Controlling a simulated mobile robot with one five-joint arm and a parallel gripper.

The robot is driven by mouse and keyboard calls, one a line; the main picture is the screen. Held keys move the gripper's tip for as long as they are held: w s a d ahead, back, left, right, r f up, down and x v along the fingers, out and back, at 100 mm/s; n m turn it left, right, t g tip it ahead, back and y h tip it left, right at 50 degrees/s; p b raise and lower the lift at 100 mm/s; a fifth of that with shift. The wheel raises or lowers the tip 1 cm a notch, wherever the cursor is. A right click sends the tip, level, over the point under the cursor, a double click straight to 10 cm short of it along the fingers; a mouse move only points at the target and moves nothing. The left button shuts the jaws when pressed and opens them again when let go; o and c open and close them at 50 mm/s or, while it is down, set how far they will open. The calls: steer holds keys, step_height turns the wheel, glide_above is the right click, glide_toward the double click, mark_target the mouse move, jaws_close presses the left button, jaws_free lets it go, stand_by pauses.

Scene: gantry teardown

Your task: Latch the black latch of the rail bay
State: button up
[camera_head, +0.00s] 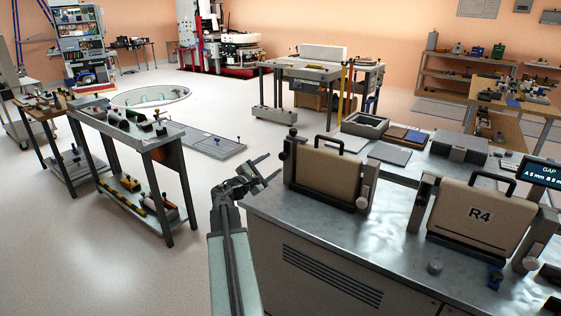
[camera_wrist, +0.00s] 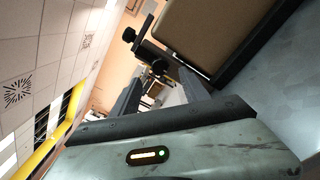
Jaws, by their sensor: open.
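A tan panel with a black handle (camera_head: 326,172) stands upright in a dark frame on the metal bench. Black knob-like parts (camera_head: 289,146) sit at the frame's left post. I cannot tell for certain which of them is the black latch. In the wrist view two black knobs show, one at the upper left (camera_wrist: 129,35) and one (camera_wrist: 160,67) beyond and between my fingers. The tan panel fills the upper right there (camera_wrist: 215,30). My gripper (camera_head: 263,170) is open and empty, left of the frame's left post and apart from it in the head view.
A second tan panel marked R4 (camera_head: 480,213) stands to the right on the same bench (camera_head: 335,245). A grey open tray (camera_head: 365,125) and flat plates lie behind. A tool cart (camera_head: 125,125) stands left, with open floor between.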

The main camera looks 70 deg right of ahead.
mark_target(282, 157)
steer(key=x, duration=0.6)
steer(key=shift+s+d, duration=0.1)
steer(key=shift+d, duration=0.3)
jaws_close()
steer(key=shift+m, duration=0.3)
steer(key=m, duration=0.8)
steer(key=shift+m, duration=0.4)
steer(key=m, duration=0.4)
steer(key=shift+m, duration=0.3)
steer(key=shift+a+m, duration=0.1)
steer(key=shift+m, duration=2)
